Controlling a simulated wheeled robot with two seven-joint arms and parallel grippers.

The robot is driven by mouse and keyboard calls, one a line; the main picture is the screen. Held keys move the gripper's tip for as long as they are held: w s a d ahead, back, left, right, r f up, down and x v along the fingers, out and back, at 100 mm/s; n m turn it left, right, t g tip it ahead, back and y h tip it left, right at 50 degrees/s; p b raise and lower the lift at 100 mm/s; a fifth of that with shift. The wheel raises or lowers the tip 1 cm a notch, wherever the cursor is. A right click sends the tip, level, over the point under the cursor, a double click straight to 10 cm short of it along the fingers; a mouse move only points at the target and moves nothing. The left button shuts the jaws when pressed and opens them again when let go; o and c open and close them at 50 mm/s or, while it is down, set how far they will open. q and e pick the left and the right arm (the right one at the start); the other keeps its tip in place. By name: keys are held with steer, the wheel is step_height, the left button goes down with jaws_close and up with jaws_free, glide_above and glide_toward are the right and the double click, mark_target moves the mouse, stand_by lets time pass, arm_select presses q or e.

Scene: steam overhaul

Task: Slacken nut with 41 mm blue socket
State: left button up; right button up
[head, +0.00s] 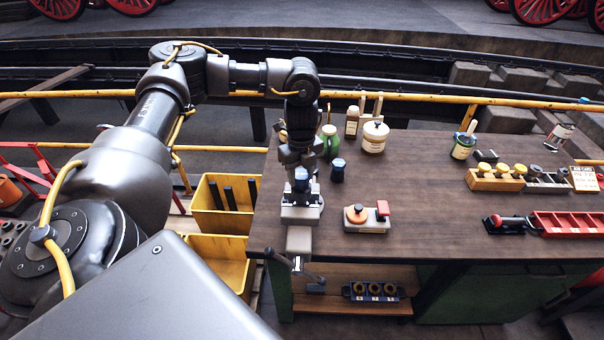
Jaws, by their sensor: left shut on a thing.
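My left gripper (300,168) points straight down above the grey vise (301,214) at the workbench's left end. It is shut on a blue socket (301,181), of which only a small part shows below the fingers. The socket is right over the vise jaws; I cannot tell whether it touches or covers anything there. The nut is hidden or too small to make out. My right gripper is out of view.
A green can (329,143), a cream pot (374,138) and a bottle stand behind the gripper. Racks and a red tray (570,224) are at right. The bench's middle (425,190) is clear.

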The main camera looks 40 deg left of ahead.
arm_select(q)
jaws_close()
steer(key=shift+r, duration=0.1)
steer(key=shift+r+n+p, duration=0.1)
steer(key=shift+n+p, duration=0.2)
steer(key=shift+p, duration=0.05)
steer(key=shift+n+p, duration=0.7)
steer(key=shift+n, duration=1)
steer(key=n, duration=0.4)
